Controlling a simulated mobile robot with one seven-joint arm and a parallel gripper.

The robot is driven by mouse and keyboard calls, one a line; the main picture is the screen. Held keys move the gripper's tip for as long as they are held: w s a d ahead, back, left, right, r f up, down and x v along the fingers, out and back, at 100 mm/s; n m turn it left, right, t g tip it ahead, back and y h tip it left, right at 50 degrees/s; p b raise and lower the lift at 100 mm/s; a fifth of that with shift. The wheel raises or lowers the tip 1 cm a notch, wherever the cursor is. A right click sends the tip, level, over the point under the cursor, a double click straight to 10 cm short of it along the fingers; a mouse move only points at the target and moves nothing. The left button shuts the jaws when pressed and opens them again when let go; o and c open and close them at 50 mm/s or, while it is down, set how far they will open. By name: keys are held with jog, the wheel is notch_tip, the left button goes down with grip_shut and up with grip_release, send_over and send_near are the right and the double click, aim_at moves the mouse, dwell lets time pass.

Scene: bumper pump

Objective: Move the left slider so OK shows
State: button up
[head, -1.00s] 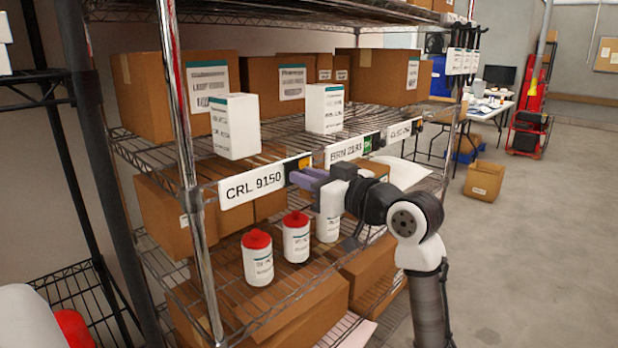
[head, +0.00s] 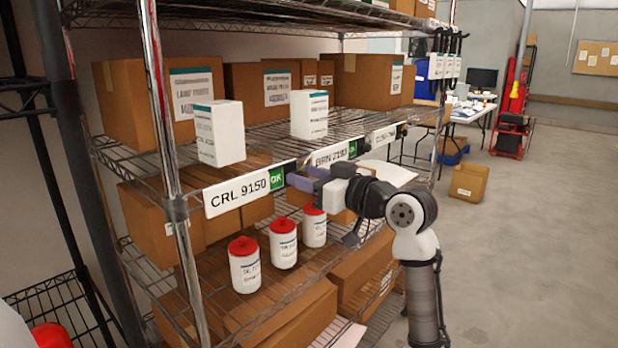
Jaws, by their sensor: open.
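The left label strip reads CRL 9150 (head: 238,192) and sits on the front edge of the middle shelf. At its right end a green OK field (head: 277,178) shows. The dark slider (head: 290,171) is just right of the green field. My gripper (head: 296,179) is open, with its purple-grey fingers at the slider. Whether they touch it I cannot tell. The middle strip, BRN 2193 (head: 329,156), also has a green field (head: 353,149). A third strip (head: 383,135) is farther right, its text too small to read.
White boxes (head: 219,133) and cartons stand on the shelf above the strips. Red-capped white bottles (head: 244,264) stand below my gripper. A chrome post (head: 163,150) rises at the left. Open floor (head: 530,250) lies to the right.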

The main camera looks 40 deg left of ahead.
jog(key=s+d+b, duration=0.1)
jog(key=d+b, duration=0.2)
jog(key=d, duration=1)
jog(key=shift+d, duration=0.4)
